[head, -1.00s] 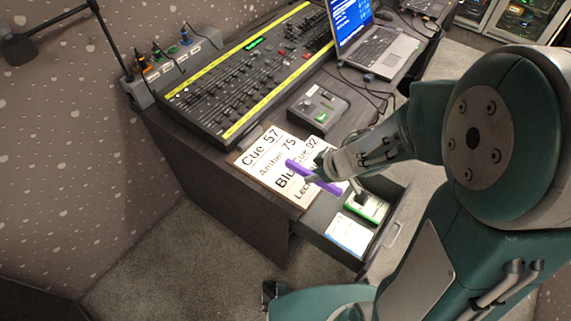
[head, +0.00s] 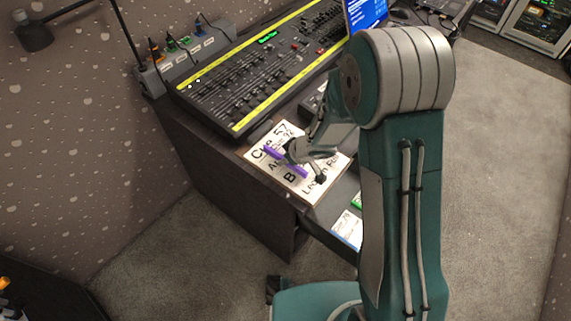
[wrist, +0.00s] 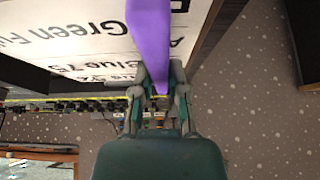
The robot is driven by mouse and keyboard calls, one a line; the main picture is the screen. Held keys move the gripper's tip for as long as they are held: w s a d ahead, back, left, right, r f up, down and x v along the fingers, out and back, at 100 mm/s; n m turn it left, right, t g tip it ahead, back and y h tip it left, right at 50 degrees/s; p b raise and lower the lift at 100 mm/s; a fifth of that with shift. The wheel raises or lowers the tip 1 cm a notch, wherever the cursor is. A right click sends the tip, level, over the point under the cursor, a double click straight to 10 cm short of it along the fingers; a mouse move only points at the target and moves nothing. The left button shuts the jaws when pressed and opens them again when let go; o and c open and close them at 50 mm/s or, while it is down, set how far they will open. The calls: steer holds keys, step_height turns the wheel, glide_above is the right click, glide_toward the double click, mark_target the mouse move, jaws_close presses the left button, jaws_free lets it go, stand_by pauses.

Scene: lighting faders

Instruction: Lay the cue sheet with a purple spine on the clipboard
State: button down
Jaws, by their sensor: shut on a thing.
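My gripper (head: 294,152) is shut on the purple spine (head: 275,157) of a white cue sheet. It holds the sheet over the clipboard (head: 279,181) at the front end of the desk. The wrist view shows the purple spine (wrist: 150,40) between my fingers (wrist: 158,88), with large printed lettering on white paper on both sides. The clipboard bears a white printed page, partly covered by my gripper and the held sheet. I cannot tell whether the sheet touches the clipboard.
The lighting console (head: 255,85) lies just behind the clipboard. A laptop (head: 368,14) stands farther back. An open drawer (head: 322,228) below the desk holds a blue-edged sheet (head: 347,229) and a green one (head: 357,200), largely hidden by my arm.

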steer(key=shift+f, duration=1.5)
steer(key=c, duration=0.7)
jaws_free()
steer(key=shift+o, duration=0.2)
